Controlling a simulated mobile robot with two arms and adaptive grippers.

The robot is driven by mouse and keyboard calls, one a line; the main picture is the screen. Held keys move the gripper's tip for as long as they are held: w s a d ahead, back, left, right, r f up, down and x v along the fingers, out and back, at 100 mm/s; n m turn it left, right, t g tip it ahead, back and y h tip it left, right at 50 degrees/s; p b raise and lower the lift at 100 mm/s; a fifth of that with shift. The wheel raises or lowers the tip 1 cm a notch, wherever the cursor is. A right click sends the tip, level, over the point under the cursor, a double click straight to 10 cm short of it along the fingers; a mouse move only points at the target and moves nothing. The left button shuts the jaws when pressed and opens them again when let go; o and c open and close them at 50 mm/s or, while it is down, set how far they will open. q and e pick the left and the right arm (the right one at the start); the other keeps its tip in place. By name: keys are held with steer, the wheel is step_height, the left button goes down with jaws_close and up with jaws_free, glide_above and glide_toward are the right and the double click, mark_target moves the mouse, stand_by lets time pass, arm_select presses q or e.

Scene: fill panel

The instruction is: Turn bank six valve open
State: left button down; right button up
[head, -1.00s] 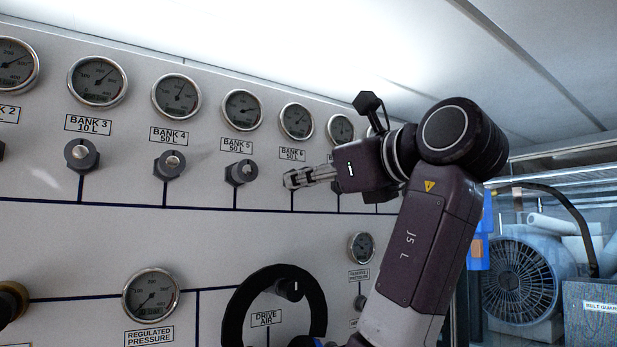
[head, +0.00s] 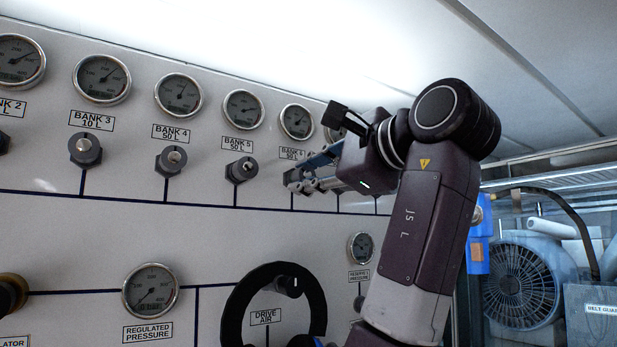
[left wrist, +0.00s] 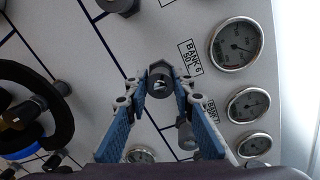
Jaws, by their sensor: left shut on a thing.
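The bank six valve is a dark knob (left wrist: 160,82) beside the BANK 6 label (left wrist: 191,57) in the left wrist view. My left gripper (left wrist: 160,90) has its blue-padded fingers on either side of this knob and is shut on it. In the head view the left gripper (head: 296,181) reaches the panel (head: 100,230) just below the BANK 6 label (head: 292,154), and its fingers hide the knob. The bank six gauge (head: 297,121) is above that label. My right gripper is not in view.
The bank five valve (head: 242,170) is just left of the gripper, with the bank four valve (head: 171,160) farther left. A large black handwheel (head: 238,310) sits below. A blue machine with a fan (head: 522,285) stands at the right, behind clear covering.

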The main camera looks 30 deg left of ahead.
arm_select(q)
steer(key=n, duration=0.3)
steer(key=shift+n, duration=0.3)
steer(key=n, duration=0.3)
steer(key=shift+r, duration=0.1)
steer(key=n, duration=0.6)
steer(key=shift+n+t, duration=0.3)
steer(key=shift+t, duration=0.1)
steer(key=n, duration=0.4)
steer(key=shift+n, duration=1.9)
